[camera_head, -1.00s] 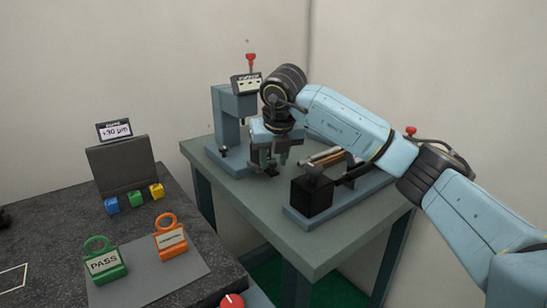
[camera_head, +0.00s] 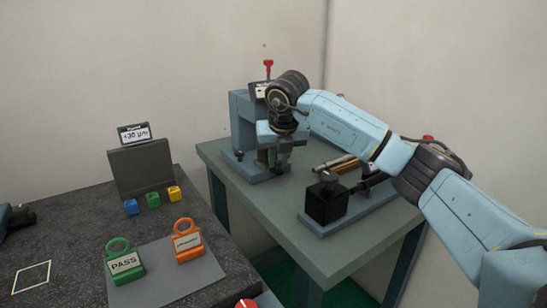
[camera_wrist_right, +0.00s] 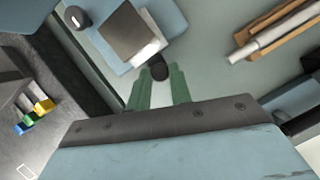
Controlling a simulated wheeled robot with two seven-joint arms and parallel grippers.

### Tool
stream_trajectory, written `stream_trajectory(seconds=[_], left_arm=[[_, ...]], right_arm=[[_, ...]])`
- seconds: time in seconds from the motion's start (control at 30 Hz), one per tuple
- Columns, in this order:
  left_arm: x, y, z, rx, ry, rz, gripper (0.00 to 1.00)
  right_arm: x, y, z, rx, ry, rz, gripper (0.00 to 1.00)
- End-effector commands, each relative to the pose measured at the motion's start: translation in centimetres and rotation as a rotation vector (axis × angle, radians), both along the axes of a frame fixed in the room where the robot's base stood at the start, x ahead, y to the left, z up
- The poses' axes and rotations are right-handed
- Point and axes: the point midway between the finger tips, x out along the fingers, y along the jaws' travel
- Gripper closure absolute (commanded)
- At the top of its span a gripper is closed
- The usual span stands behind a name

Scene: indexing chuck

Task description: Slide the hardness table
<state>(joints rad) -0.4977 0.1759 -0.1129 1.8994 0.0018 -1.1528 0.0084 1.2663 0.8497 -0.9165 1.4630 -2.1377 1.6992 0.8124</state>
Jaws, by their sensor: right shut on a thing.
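The blue-grey hardness tester (camera_head: 242,118) stands at the back left of the grey-green bench, with a red-topped lever (camera_head: 268,68) above it. My right gripper (camera_head: 274,166) is low at the front right of the tester. In the right wrist view the green fingers (camera_wrist_right: 160,82) are shut on a small black knob (camera_wrist_right: 158,67). In the head view my gripper mostly hides that plate.
A black block (camera_head: 326,203) on a blue-grey base and several metal rods (camera_head: 335,162) lie right of my gripper. The bench (camera_head: 260,213) is clear in front. The dark table at left holds a green PASS tag (camera_head: 125,264), an orange tag (camera_head: 188,244) and small coloured blocks.

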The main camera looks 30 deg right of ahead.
Motion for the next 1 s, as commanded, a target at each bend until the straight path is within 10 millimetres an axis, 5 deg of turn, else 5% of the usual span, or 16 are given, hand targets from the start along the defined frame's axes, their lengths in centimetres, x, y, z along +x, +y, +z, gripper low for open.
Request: stream_trajectory(seconds=[0.17,0.2,0.33,0.73,1.0], left_arm=[[0.0,0.0,0.0,0.0,-0.001,0.0,0.64],[0.0,0.0,0.0,0.0,-0.001,0.0,0.64],[0.0,0.0,0.0,0.0,-0.001,0.0,0.64],[0.1,-0.1,0.3,-0.001,-0.007,-0.001,0.64],[-1.2,2.0,-3.0,0.027,0.026,0.002,0.64]], right_arm=[[0.0,0.0,0.1,0.001,-0.003,0.001,1.0],[0.1,0.0,0.1,0.001,-0.003,0.001,0.75],[0.1,0.1,0.1,0.0,-0.003,0.002,0.58],[-0.2,0.2,0.8,0.001,-0.002,0.002,0.57],[-2.0,1.0,6.0,0.0,-0.006,0.003,0.57]])
